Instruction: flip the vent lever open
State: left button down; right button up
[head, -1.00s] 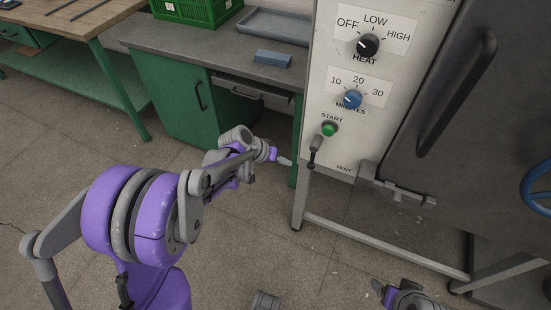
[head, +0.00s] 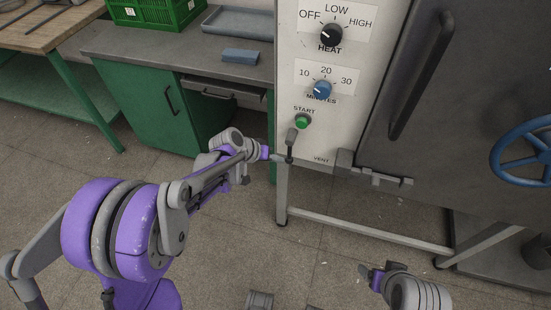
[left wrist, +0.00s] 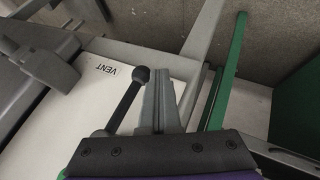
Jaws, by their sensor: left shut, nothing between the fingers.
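The vent lever (head: 290,147) is a short dark rod with a black ball knob on the white control panel (head: 287,75), left of the VENT label. It hangs down, knob lowest. In the left wrist view the lever (left wrist: 124,103) runs slantwise from its pivot to the knob. My left gripper (head: 279,157) is shut and empty, its tips right beside the knob on the lever's left. In the left wrist view the closed fingers (left wrist: 160,88) lie close by the knob; I cannot tell whether they touch. My right gripper (head: 372,276) is low at the bottom right, far from the lever.
The green start button (head: 303,121), blue minutes dial (head: 322,89) and black heat dial (head: 331,34) sit above the lever. A grey latch (head: 382,178) and dark door (head: 455,100) are to the right. A green cabinet (head: 150,105) stands left.

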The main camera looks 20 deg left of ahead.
pick_arm(q)
jog(key=d+r+n+t+h+b, duration=0.2)
jog(key=d+h+b, duration=0.5)
jog(key=d+h, duration=0.4)
jog(key=shift+s+r+n+t+b, duration=0.3)
jog(key=shift+r+n, duration=0.35)
jog(key=shift+n, duration=0.75)
jog(key=shift+w+d, duration=0.1)
